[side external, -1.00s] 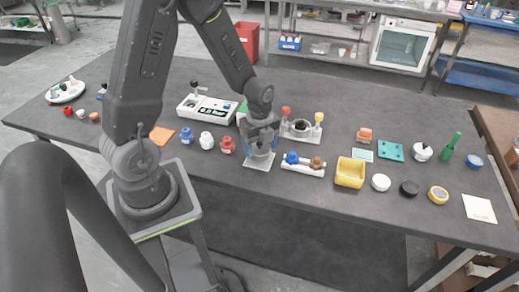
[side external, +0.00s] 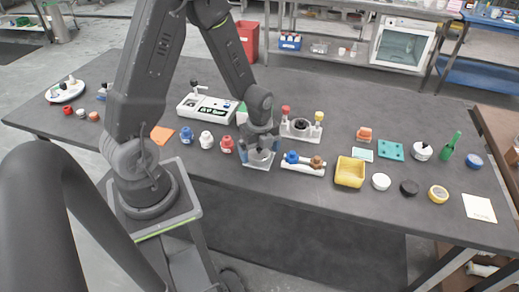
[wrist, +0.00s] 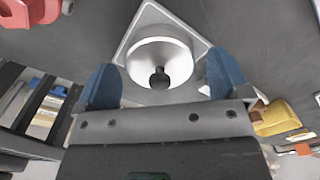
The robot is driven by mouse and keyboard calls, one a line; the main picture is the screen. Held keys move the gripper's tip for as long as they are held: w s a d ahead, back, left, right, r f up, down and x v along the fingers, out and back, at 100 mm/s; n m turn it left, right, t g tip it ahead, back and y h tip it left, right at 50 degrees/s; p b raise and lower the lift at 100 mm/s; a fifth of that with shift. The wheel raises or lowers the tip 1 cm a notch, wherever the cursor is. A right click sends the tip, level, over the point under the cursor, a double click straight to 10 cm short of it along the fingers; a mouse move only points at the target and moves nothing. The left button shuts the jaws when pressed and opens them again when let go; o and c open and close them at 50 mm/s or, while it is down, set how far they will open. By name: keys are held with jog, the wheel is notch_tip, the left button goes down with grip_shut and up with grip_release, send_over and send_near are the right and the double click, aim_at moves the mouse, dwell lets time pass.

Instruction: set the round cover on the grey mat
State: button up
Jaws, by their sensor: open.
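The round cover (wrist: 176,52) is white with a dark knob in its middle. In the wrist view it appears to sit on the light grey square mat (wrist: 127,43), whose corners show around it. My gripper (wrist: 165,82) is open, with one blue fingertip at the left and one at the right of the cover's near part. No clear grip on it shows. In the side view my gripper (side external: 259,157) points down over the mat (side external: 250,164) and hides most of the cover.
A white holder (side external: 302,170) with blue and brown knobs stands close to the right of my gripper. A red-and-white piece (side external: 227,144) is close on the left. A stand (side external: 300,130) with red and yellow knobs is behind. A yellow bin (side external: 350,172) stands farther right.

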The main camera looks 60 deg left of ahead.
notch_tip(320, 180, up, 12)
jog(key=s+d+r+n+t, duration=0.2)
jog(key=s+d+r+n, duration=0.3)
jog(key=r+n, duration=0.2)
jog(key=s+d+r+n+t, duration=0.3)
jog(key=s+d+r+n, duration=0.2)
jog(key=n, duration=0.6)
notch_tip(320, 180, up, 2)
jog(key=shift+s+d+r+t, duration=0.1)
jog(key=shift+s+d+t, duration=0.25)
jog(key=shift+d, duration=0.25)
